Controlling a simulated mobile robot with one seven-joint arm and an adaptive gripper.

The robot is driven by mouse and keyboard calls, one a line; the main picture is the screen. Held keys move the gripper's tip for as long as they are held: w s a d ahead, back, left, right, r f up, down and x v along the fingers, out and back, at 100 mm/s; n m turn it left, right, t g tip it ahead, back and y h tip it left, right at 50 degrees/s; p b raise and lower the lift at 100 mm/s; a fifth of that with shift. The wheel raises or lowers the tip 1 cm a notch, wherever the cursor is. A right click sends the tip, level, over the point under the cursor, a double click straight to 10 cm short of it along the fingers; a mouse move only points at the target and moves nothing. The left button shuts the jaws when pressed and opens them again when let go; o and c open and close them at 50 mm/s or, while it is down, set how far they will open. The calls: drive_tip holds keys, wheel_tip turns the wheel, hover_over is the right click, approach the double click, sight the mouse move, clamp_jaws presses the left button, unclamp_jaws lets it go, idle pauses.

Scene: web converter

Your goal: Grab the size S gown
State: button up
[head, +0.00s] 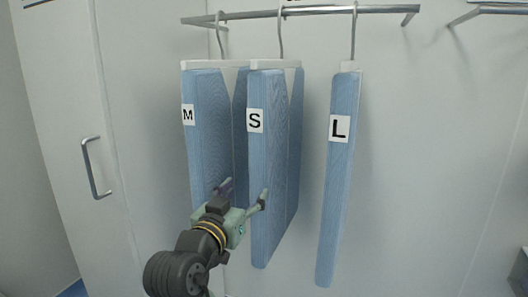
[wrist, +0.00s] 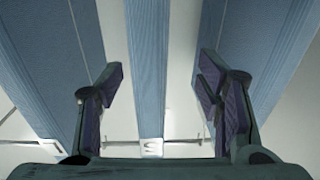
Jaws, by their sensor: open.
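The size S gown (head: 268,150) is a blue folded gown hanging from the rail in the middle, with a white S label (head: 255,120). In the head view, my gripper (head: 243,193) is open in front of its lower half. In the wrist view, the S gown (wrist: 148,60) runs between my two spread fingers (wrist: 160,82), with a visible gap on each side. The fingers do not appear to touch it. Its S label shows low in that view, partly hidden by the gripper body.
The M gown (head: 207,150) hangs close on the left and the L gown (head: 338,180) farther right, with a clear gap. All hang from a metal rail (head: 320,11) on a pale wall. A door handle (head: 93,167) stands out at left.

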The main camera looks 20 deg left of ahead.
sight(261, 184)
drive_tip(key=shift+w+d+f+m+h, duration=0.25)
drive_tip(key=shift+w+m+h, duration=0.2)
drive_tip(key=shift+w, duration=0.2)
drive_tip(key=w, duration=0.2)
drive_tip(key=w+p, duration=0.1)
drive_tip(key=w, duration=0.1)
drive_tip(key=w+p, duration=0.1)
drive_tip(key=shift+w+d, duration=0.3)
drive_tip(key=shift+w, duration=0.1)
drive_tip(key=w, duration=0.1)
drive_tip(key=w+p, duration=0.1)
drive_tip(key=w, duration=0.2)
drive_tip(key=shift+w+d+f+p, duration=0.15)
drive_tip(key=shift+w+f+p, duration=0.05)
drive_tip(key=shift+f+p, duration=0.15)
clamp_jaws()
drive_tip(key=shift+r, duration=0.15)
